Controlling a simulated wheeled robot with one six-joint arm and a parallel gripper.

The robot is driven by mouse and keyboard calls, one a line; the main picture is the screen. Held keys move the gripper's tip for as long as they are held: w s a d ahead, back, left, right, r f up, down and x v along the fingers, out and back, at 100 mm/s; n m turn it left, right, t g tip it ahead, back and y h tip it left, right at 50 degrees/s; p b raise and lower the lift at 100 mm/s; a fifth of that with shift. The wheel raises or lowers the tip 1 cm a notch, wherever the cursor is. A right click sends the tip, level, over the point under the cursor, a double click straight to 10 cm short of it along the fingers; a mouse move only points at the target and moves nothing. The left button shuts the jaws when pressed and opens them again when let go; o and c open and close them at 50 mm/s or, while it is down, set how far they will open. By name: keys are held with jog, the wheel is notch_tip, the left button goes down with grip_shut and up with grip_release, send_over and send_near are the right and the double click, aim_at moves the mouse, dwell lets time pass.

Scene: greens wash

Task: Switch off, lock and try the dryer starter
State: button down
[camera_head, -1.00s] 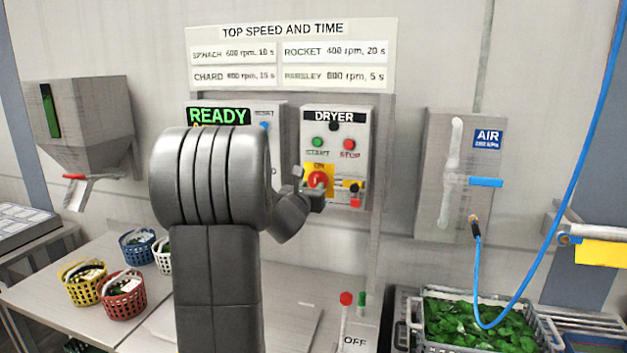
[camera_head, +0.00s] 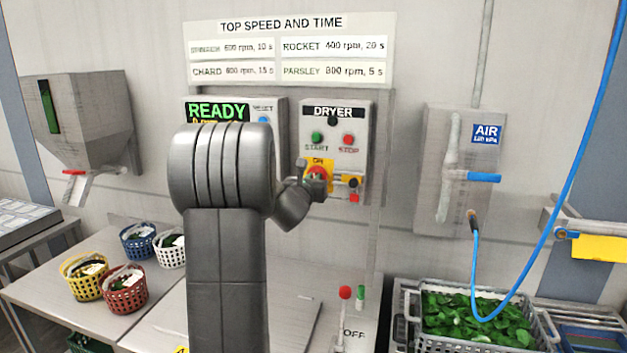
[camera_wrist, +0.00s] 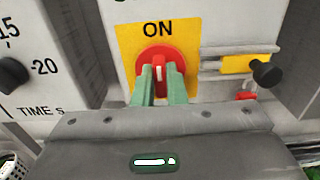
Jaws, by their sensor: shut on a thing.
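The dryer starter (camera_head: 357,115) is a grey box on the wall with a green START button (camera_head: 316,136) and a red STOP button (camera_head: 348,139). Below them is a red rotary switch (camera_wrist: 152,58) on a yellow plate (camera_wrist: 188,38) marked ON. The switch handle points up toward ON in the wrist view. My gripper (camera_wrist: 160,78) has its green fingers shut on the switch handle. In the head view my gripper (camera_head: 318,180) partly hides the switch. Right of the switch is a metal slide with a yellow part and a black knob (camera_wrist: 266,74). A red item (camera_wrist: 246,96), perhaps a padlock, shows below it.
A READY panel (camera_head: 218,112) stands left of the starter, partly behind my arm. An air panel (camera_head: 487,133) with a blue hose is to the right. Baskets (camera_head: 122,290) sit on the left table, and a crate of greens (camera_head: 552,325) at lower right.

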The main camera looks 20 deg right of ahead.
jog(key=shift+n, duration=0.4)
jog(key=shift+w+a+f+n+b, duration=0.1)
jog(key=shift+n+b, duration=0.15)
jog(key=shift+n, duration=4)
jog(key=shift+w+a+f+n+b, duration=0.1)
jog(key=shift+n+b, duration=0.15)
jog(key=shift+n, duration=4)
jog(key=c, duration=1.5)
grip_release()
jog(key=shift+s, duration=0.1)
